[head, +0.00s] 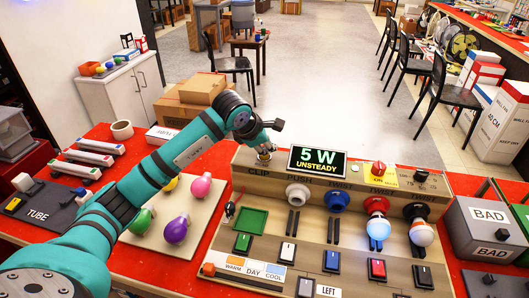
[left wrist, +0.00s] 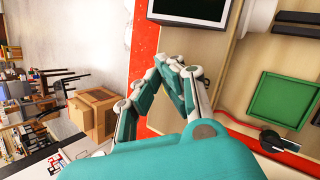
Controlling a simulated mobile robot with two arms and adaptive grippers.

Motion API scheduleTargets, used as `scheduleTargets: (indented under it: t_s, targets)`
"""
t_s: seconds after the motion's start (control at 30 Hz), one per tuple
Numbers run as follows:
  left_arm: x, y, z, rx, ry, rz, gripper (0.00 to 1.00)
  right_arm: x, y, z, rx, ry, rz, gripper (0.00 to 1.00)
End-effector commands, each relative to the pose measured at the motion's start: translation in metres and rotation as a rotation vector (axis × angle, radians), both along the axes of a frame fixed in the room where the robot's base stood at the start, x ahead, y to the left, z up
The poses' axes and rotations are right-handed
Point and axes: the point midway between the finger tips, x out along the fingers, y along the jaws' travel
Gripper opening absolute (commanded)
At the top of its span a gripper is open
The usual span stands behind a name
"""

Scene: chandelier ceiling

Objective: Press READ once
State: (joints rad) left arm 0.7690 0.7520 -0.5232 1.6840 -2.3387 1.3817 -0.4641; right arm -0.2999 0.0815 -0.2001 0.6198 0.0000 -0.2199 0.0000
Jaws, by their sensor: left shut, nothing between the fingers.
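A black display (head: 318,161) on the back ledge of the beige test board (head: 300,222) reads "5 W UNSTEADY" in green; its lower part shows in the left wrist view (left wrist: 190,10). No label reading READ is legible to me. My left gripper (head: 271,138) is over the ledge's left end, left of the display, by the CLIP label. Its fingers (left wrist: 172,64) are shut and empty. My right gripper is not in view.
Sockets line the ledge; a lit bulb (head: 378,230) and an orange-white bulb (head: 421,234) hang from two. Several rocker switches stand in front. A green tray (head: 251,220) is on the board's left. Coloured bulbs (head: 176,230) lie further left.

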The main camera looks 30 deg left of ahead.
Motion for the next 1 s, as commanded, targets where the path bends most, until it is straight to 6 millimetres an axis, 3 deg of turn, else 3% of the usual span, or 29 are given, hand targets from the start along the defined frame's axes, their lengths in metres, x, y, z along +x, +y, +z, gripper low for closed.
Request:
scheduleTargets:
  t_s: [0.23, 0.67, 1.0]
  targets:
    - [0.0, 0.001, 0.014, 0.001, 0.0, 0.001, 0.0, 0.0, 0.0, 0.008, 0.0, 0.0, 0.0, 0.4]
    - [0.0, 0.0, 0.019, 0.0, -0.001, 0.0, 0.0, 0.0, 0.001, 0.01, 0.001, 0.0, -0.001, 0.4]
    - [0.0, 0.0, 0.051, 0.0, -0.001, -0.001, 0.0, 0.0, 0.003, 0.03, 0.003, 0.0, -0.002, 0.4]
